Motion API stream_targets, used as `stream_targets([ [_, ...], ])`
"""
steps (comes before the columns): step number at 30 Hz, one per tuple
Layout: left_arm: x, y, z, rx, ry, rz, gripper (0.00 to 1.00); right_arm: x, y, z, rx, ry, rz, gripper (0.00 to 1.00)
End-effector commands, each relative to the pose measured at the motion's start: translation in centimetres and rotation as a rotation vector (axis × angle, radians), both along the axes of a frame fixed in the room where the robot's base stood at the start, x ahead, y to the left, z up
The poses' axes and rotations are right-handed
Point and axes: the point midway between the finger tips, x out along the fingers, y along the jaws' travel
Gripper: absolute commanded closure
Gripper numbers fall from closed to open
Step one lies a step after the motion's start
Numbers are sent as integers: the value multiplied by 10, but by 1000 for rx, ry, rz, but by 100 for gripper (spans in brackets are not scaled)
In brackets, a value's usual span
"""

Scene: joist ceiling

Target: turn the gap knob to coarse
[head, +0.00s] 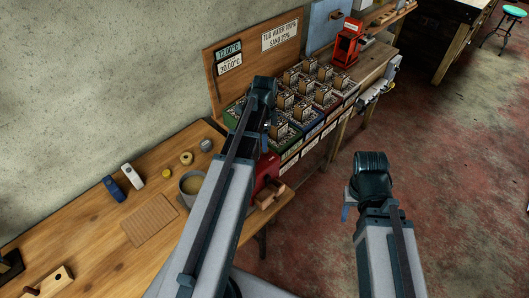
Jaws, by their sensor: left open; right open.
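No gap knob can be made out. A red machine (348,42) stands at the far end of the bench, its controls too small to tell. A second red body (267,170) with a wooden handle (270,195) sits at the bench's near edge, partly hidden by my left arm. My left gripper (268,122) is open in front of the crates of blocks, its fingers largely hidden. My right gripper (347,206) is open over the floor, right of the bench, its fingers barely visible. Neither visibly holds anything.
Several small crates of blocks (322,93) fill the bench middle under a signboard (258,55). A pot (191,184), a slatted wooden board (150,220), blue (113,188) and white (132,175) devices lie at the left. The red floor (440,170) at right is clear.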

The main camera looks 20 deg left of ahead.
Motion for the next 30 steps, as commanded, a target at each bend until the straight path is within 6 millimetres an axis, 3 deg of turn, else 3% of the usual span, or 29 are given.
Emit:
stream_targets([
  [1,0,0,-15,0,0,0,34,0,0,-15,0,0,1,50],
  [6,0,0,-31,0,0,0,34,0,0,-31,0,0,0,50],
  [18,0,0,-34,0,0,0,36,0,0,-34,0,0,-1,50],
  [28,0,0,-34,0,0,0,95,0,0,-34,0,0,-1,50],
  [30,0,0,-34,0,0,0,100,0,0,-34,0,0,-1,50],
])
